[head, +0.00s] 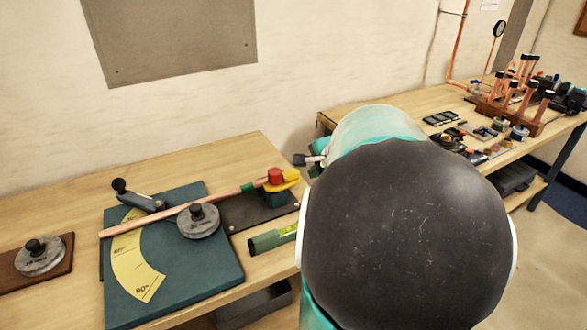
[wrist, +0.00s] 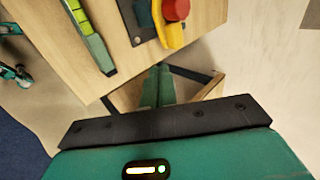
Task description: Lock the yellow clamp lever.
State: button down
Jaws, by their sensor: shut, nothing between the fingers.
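The yellow clamp lever (head: 290,176) lies by a red knob (head: 275,175) on a dark block at the bench's right end. A copper pipe (head: 165,215) runs from the clamp leftward over the bending plate. In the wrist view the lever (wrist: 173,38) is at the top, beside the red knob (wrist: 176,9). My gripper (wrist: 160,70) is shut and empty, its fingers below the lever in that picture with a gap between. In the head view my arm hides most of the gripper. Whether the lever is locked cannot be told.
A teal bending plate (head: 190,280) with a yellow angle scale holds a weighted disc (head: 198,221). A green level-like tool (head: 272,238) lies in front of the clamp and shows in the wrist view. A second bench (head: 380,110) with fittings stands at the right.

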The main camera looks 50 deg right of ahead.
send_near(292, 178)
notch_tip(292, 178, down, 2)
jog(key=s, duration=0.1)
jog(key=w, duration=0.1)
jog(key=w+f, duration=0.1)
jog(key=w, duration=0.1)
jog(key=shift+w+d+f, duration=0.1)
jog(key=shift+d+f, duration=0.25)
jog(key=shift+d, duration=0.05)
jog(key=shift+w+d, duration=0.15)
jog(key=shift+w, duration=0.35)
